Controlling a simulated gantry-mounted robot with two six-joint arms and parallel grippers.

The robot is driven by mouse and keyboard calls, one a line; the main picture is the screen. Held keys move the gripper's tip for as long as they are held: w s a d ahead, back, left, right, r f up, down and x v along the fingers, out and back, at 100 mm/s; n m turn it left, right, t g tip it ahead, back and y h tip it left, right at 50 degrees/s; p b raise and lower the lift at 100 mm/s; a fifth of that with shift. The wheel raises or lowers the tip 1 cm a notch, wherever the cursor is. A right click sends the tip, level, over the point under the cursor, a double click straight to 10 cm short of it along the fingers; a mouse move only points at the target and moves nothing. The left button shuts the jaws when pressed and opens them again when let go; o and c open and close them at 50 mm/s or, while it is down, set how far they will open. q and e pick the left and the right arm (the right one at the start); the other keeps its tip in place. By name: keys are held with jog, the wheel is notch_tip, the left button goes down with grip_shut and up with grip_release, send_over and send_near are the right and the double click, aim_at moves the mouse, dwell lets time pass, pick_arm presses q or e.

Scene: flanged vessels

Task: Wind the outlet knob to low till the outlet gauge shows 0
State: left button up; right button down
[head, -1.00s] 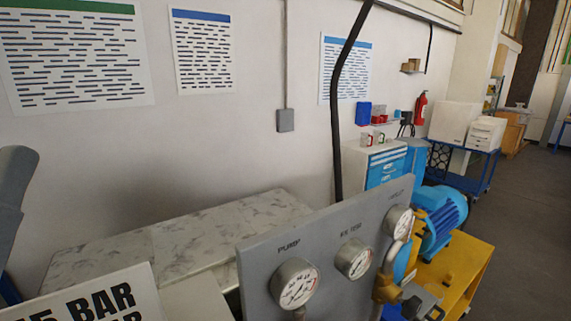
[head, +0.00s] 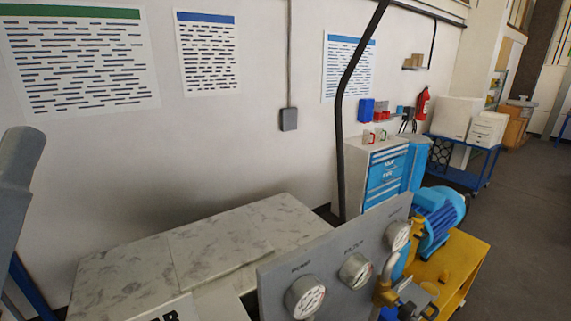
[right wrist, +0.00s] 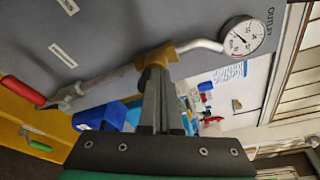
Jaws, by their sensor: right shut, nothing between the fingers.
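A grey panel (head: 330,262) carries three round gauges in the head view: pump (head: 305,297), filter (head: 356,270) and outlet (head: 397,236). The outlet gauge also shows in the right wrist view (right wrist: 243,35), labelled OUTLET; its reading is too small to tell. A bent pale pipe runs from it to a brass fitting (right wrist: 155,56). My right gripper (right wrist: 158,84) is shut and empty, its fingertips at the brass fitting; I cannot tell whether they touch. The fingers hide part of the fitting, and I cannot clearly make out the outlet knob. My left gripper is not in view.
A red-handled lever (right wrist: 22,90) and a green handle (right wrist: 40,146) are left of the fitting. A marble-topped bench (head: 190,255) stands behind the panel. A yellow stand (head: 462,268) with a blue motor (head: 440,215) is to the right. Floor at far right is clear.

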jog(key=shift+w+a, duration=0.55)
jog(key=shift+w, duration=0.35)
jog(key=shift+w+d+f+b, duration=0.1)
jog(key=shift+d+f+b, duration=0.2)
jog(key=shift+b, duration=0.45)
jog(key=shift+a+f+b, duration=0.2)
jog(key=shift+f+b, duration=0.2)
jog(key=shift+b, duration=0.2)
jog(key=p+v, duration=0.2)
jog(key=v, duration=0.4)
jog(key=shift+d, duration=0.3)
jog(key=shift+f, duration=0.1)
